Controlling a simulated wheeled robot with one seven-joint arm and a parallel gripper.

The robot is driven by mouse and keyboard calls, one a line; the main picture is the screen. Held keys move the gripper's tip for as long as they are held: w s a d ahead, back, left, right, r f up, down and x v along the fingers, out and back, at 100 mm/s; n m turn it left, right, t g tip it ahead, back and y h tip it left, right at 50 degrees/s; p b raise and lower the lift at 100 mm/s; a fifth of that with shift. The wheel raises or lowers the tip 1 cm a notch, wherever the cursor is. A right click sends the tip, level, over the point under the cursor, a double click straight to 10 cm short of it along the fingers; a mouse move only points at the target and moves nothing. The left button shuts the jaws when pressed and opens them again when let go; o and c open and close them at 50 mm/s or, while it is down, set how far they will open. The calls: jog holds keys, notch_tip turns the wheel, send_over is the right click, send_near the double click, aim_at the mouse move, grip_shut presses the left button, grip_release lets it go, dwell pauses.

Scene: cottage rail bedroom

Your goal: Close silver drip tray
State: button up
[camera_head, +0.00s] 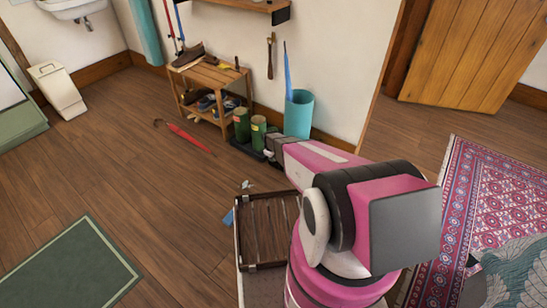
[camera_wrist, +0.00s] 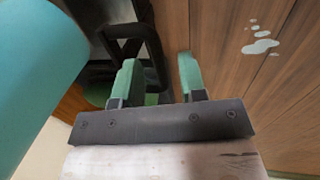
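My gripper (camera_wrist: 158,72) has its two green-tipped fingers spread apart, with nothing clearly held between them. In the head view my arm reaches toward the teal umbrella stand (camera_head: 299,116), and its dark end is low by the wall. The umbrella stand also fills the left of the wrist view (camera_wrist: 35,70). A black frame-like part (camera_wrist: 125,28) lies just beyond the fingers; I cannot tell whether they touch it. No silver drip tray can be clearly made out; my arm hides part of the floor in front of the stand.
Green boots (camera_head: 242,125) stand on a dark base beside a wooden shoe rack (camera_head: 215,80). A red umbrella (camera_head: 190,138) lies on the floor. Pale puddle spots (camera_wrist: 262,42) mark the wood floor. A slatted dark tray (camera_head: 262,230) is near my body. Open floor lies left.

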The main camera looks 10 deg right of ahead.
jog(key=shift+c, duration=0.3)
grip_shut()
jog(key=w+d, duration=0.8)
jog(key=shift+w, duration=0.1)
jog(key=shift+o, duration=0.3)
grip_release()
notch_tip(320, 180, up, 11)
jog(key=s+a, duration=0.1)
jog(key=shift+s+a+f, duration=0.2)
jog(key=shift+s+a, duration=0.05)
jog(key=shift+s, duration=0.05)
